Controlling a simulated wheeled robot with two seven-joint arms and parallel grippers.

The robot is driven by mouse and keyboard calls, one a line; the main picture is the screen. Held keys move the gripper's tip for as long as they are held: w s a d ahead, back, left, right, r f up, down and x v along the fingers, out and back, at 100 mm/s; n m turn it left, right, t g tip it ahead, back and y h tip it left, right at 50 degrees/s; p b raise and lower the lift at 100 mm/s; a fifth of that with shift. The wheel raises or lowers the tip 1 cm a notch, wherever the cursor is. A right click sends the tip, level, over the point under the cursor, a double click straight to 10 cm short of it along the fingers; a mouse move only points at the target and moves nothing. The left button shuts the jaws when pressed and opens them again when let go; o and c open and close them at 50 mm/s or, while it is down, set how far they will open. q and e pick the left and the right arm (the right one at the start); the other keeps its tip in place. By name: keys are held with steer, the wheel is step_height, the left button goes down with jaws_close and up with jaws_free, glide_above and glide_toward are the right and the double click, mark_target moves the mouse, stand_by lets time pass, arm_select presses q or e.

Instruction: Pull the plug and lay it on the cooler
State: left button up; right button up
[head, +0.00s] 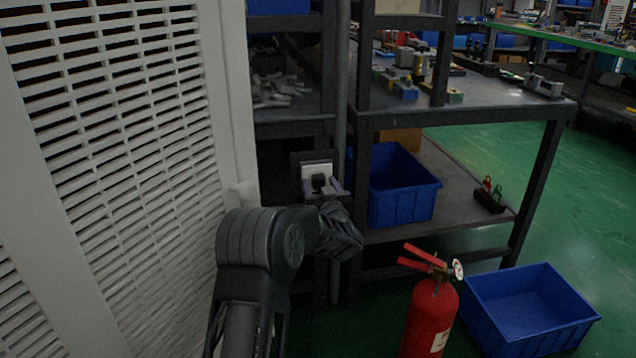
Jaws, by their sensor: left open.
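The black plug (318,182) sits in a white socket (316,170) on a dark plate fixed to the shelf post. My left gripper (322,188) reaches up to it from below, with its open fingertips on either side of the plug's lower part. I cannot tell whether the fingers touch it. The large white louvred cabinet at the left, which looks like the cooler (226,90), shows only its slatted side and edge; its top is out of view. My right gripper is not in view.
Dark metal shelving (354,130) stands behind the socket, with a blue bin (400,205) on its lower shelf. A red fire extinguisher (430,320) and another blue bin (528,308) stand on the green floor at the right. The cabinet is close to my left arm.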

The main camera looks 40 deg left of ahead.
arm_select(q)
steer(key=shift+c, duration=0.6)
jaws_close()
stand_by(0.5)
steer(key=shift+p+v, duration=0.4)
steer(key=shift+v, duration=2.6)
